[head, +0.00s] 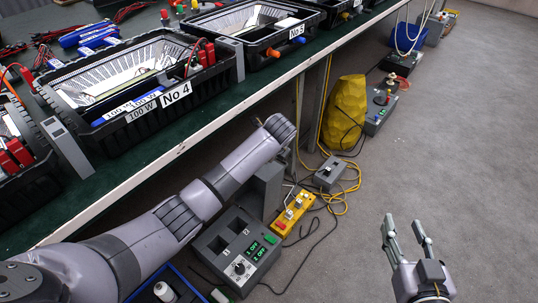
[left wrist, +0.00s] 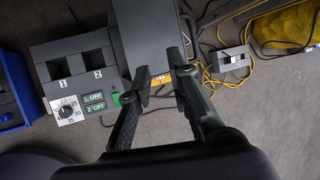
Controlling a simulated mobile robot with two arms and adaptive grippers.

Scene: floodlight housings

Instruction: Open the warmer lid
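The warmer (head: 238,250) is a grey box on the floor with two numbered slots, a dial and green displays reading OFF. It also shows in the left wrist view (left wrist: 82,85), with both slots uncovered. A dark grey panel, apparently the lid (head: 268,188), stands raised at the warmer's far side; it shows in the left wrist view (left wrist: 148,38) too. My left gripper (left wrist: 163,80) is open, its fingertips apart near the panel's lower edge; I cannot tell if they touch it. My left arm hides it in the head view. My right gripper (head: 406,228) is open and empty over the floor.
A yellow control box (head: 292,212), a grey switch box (head: 329,172) and loose cables lie beside the warmer. A yellow bag (head: 345,110) stands by the bench leg. The bench (head: 150,165) with floodlight housings runs above left. Floor at right is clear.

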